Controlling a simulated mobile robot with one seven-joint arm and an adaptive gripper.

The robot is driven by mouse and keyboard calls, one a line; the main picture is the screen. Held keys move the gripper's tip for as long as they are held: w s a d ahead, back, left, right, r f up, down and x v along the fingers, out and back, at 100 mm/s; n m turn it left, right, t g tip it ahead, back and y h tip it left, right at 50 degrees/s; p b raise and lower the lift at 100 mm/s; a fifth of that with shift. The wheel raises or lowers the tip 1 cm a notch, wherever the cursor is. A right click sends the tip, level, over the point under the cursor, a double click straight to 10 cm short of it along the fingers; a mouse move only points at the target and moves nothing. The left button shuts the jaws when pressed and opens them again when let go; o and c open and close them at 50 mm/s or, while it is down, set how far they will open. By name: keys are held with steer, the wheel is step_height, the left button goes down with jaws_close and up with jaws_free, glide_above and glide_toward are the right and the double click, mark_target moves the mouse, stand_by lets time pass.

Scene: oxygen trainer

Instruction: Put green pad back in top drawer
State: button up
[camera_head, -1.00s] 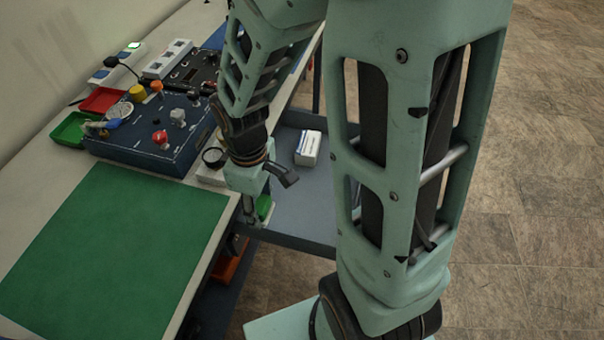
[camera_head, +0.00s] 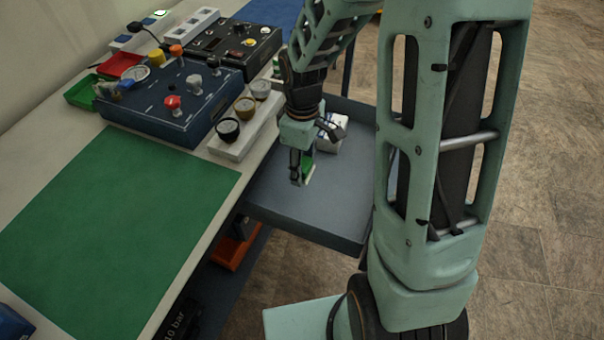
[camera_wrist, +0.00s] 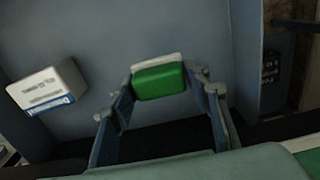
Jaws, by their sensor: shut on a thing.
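The green pad (camera_wrist: 159,82), with a white layer on one side, is held between the two fingers of my gripper (camera_wrist: 160,98). In the head view the pad (camera_head: 308,165) is a small green and white piece at the fingertips of my gripper (camera_head: 302,170). My gripper is shut on it and hangs over the open top drawer (camera_head: 310,210), a blue-grey tray pulled out from the bench. The drawer floor also shows in the wrist view (camera_wrist: 190,35). The gap between pad and floor is hard to judge.
A white box with blue print (camera_wrist: 47,87) lies in the drawer; it is partly hidden behind my gripper in the head view (camera_head: 331,130). The bench top holds a green mat (camera_head: 110,225) and a blue control panel (camera_head: 170,105). An orange item (camera_head: 237,248) sits below the drawer.

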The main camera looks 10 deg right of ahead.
mark_target(302, 165)
steer(key=w+f, duration=0.1)
steer(key=w+f+b, duration=0.1)
steer(key=shift+w+d+f, duration=0.1)
steer(key=shift+d+f, duration=0.1)
steer(key=shift+f, duration=0.15)
steer(key=shift+w+f+b, duration=0.2)
steer(key=shift+f+b, duration=0.2)
steer(key=shift+b, duration=0.05)
steer(key=shift+w+d+f+b, duration=0.1)
steer(key=shift+w+f+b, duration=0.1)
steer(key=shift+f+b, duration=1.2)
steer(key=shift+f, duration=0.2)
steer(key=shift+f, duration=0.1)
steer(key=o, duration=1.1)
steer(key=shift+o, duration=0.2)
